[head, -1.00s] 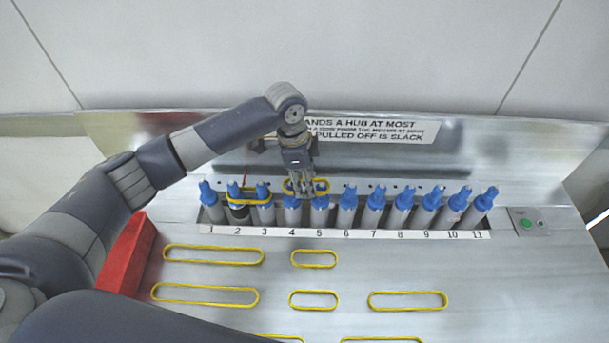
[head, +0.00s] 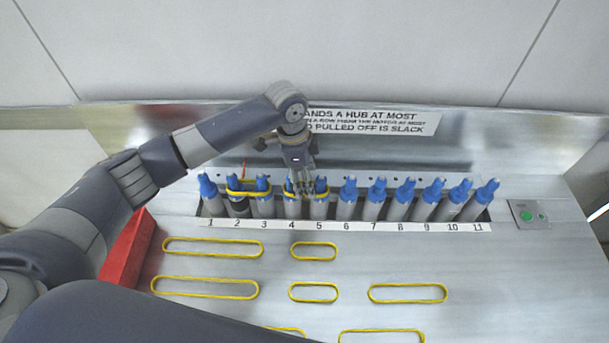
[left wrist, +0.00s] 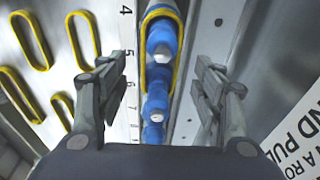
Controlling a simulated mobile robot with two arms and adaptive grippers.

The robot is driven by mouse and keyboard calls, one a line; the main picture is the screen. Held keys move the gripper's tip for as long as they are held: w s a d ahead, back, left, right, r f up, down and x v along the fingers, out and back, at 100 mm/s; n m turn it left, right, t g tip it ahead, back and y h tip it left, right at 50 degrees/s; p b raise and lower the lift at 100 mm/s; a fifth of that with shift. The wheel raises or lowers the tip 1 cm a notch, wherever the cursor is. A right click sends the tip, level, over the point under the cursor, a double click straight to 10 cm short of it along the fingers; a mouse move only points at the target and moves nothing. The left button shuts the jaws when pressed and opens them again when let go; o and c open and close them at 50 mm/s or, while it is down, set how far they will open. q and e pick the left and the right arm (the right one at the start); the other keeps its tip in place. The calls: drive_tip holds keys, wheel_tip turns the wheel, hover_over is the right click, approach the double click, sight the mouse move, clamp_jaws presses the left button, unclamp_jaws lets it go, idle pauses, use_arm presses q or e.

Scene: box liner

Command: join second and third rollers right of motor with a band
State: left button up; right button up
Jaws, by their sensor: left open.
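Blue-topped grey rollers stand in a numbered row. Roller 2 (head: 240,208), with a dark collar and a red mark behind it, appears to be the motor. Rollers 4 (head: 292,208) and 5 (head: 319,208) are the second and third to its right. A short yellow band (head: 321,194) is looped around their blue hubs; it also shows in the left wrist view (left wrist: 144,72), around two hubs. My left gripper (head: 303,192) is above it, and its open fingers (left wrist: 160,85) stand either side of the hubs, apart from the band. My right gripper is not in view.
Another band (head: 248,193) joins rollers 2 and 3. Several loose yellow bands (head: 408,286) lie on the metal table. A red bin (head: 128,250) is at the left, a green-button panel (head: 528,214) at the right. A sign panel (head: 375,122) stands behind the row.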

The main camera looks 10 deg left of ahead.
use_arm(q)
wheel_tip(320, 180, up, 12)
drive_tip(key=a, duration=0.1)
drive_tip(key=shift+s+a, duration=0.15)
drive_tip(key=shift+a, duration=0.25)
